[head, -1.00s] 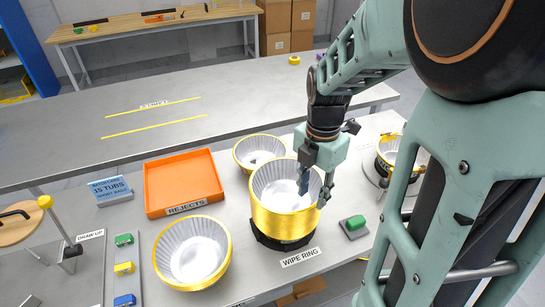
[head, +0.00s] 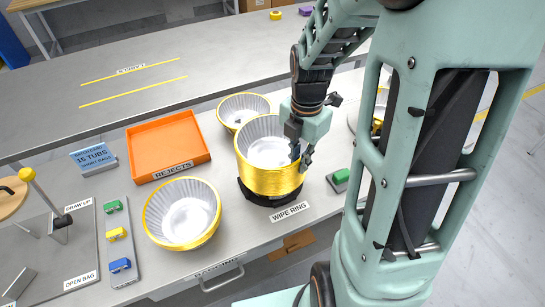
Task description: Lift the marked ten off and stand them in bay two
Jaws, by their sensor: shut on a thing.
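A stack of silver foil tubs with gold rims (head: 268,181) stands upright in a black ring holder (head: 270,199) behind the WIPE RING label. The nested rims form a thick gold band, and I cannot tell where any mark lies on it. My gripper (head: 300,163) is shut on the right side of the stack, with one finger inside the top tub and the other outside. The stack still sits in the ring. Bay two cannot be made out in this view.
A wide tub (head: 183,212) stands left of the ring and another tub (head: 243,108) behind it. An orange REJECTS tray (head: 168,150) lies at the back left. A green button (head: 340,177) is right of the ring. The back table (head: 140,85) has yellow lines and much free room.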

